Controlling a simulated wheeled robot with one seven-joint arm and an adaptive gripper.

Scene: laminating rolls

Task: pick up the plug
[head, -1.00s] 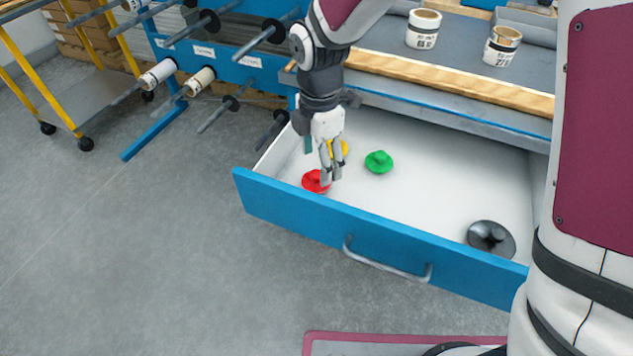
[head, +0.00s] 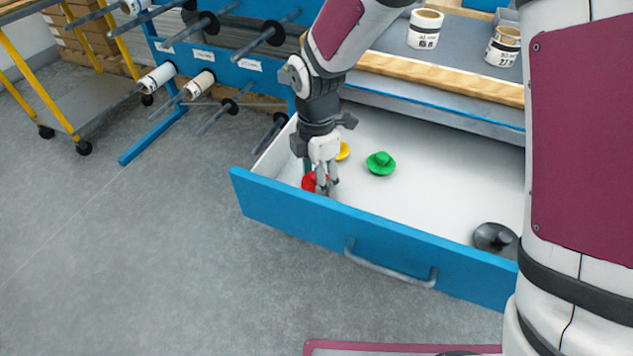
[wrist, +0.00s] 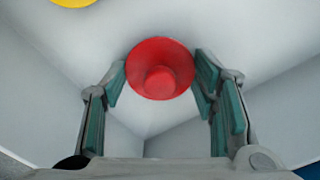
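A red plug (head: 308,182), a wide flanged disc with a round knob, sits in the front left part of the open drawer (head: 300,215). My gripper (head: 326,188) is low in the drawer, pointing down at it and partly hiding it. In the wrist view the red plug (wrist: 160,68) shows between and just beyond the fingertips of my open gripper (wrist: 160,78). The flange spans most of the gap; I cannot tell whether the fingers touch it. A yellow plug (head: 343,151), a green plug (head: 381,163) and a black plug (head: 494,237) also lie in the drawer.
The drawer's blue front panel with its handle (head: 390,265) and its left wall are close to my gripper. A workbench with two label rolls (head: 425,28) stands above the drawer. A blue roll rack (head: 215,62) is at the left.

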